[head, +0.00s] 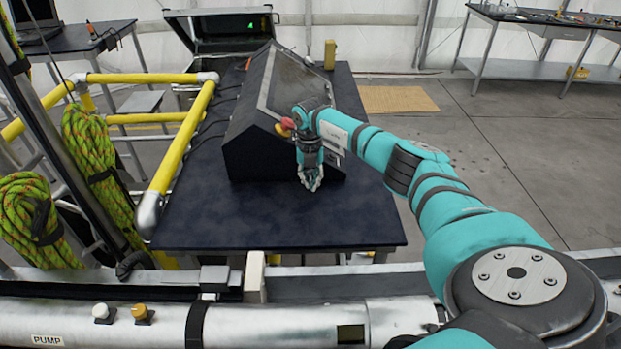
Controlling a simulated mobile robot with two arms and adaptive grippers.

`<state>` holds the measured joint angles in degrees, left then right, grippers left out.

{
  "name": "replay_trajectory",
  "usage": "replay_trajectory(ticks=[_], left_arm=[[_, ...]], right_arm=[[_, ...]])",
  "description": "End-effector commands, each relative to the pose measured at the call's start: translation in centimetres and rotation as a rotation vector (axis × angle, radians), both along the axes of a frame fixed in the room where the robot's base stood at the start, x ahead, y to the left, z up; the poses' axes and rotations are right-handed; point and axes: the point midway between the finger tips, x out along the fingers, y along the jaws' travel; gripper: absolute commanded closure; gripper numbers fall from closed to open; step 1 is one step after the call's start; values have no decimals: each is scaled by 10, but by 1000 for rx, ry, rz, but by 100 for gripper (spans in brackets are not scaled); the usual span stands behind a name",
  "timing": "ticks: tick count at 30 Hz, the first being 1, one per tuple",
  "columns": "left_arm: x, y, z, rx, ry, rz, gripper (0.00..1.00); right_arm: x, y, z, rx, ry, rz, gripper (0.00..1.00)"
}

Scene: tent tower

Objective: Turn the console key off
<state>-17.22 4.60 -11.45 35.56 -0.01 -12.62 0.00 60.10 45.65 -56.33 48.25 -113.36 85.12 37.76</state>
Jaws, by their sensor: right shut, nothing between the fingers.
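The black console (244,139) stands on a dark table, with a sloped panel on top. A red knob (287,124) shows on the console's near part, just left of my right wrist. I cannot make out the console key; my right arm and gripper cover part of the console front. My right gripper (312,186) points down in front of the console's near right face, shut and empty. I cannot tell whether it touches the console. My left gripper is not in view.
The dark table (290,225) is bare in front of the console. A yellow railing (183,138) runs along its left side. A silver rail with a white button (101,311) and a yellow button (139,311) crosses the foreground. Green ropes (90,150) hang at left.

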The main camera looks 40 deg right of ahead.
Motion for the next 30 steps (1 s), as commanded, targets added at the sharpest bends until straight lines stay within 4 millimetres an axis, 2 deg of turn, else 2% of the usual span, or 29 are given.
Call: replay_trajectory(ticks=[4, 7, 8, 20, 30], left_arm=[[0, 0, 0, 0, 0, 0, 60], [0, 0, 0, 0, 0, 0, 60], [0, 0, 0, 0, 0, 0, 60], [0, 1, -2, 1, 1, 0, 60], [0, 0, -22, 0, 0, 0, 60]], right_arm=[[0, 0, 0, 1, -1, -2, 100], [0, 0, 0, 1, -1, -1, 87], [0, 0, 0, 1, -1, -1, 86], [-2, -2, -1, 51, -42, -2, 86], [-2, -1, -6, 336, -281, -4, 86]])
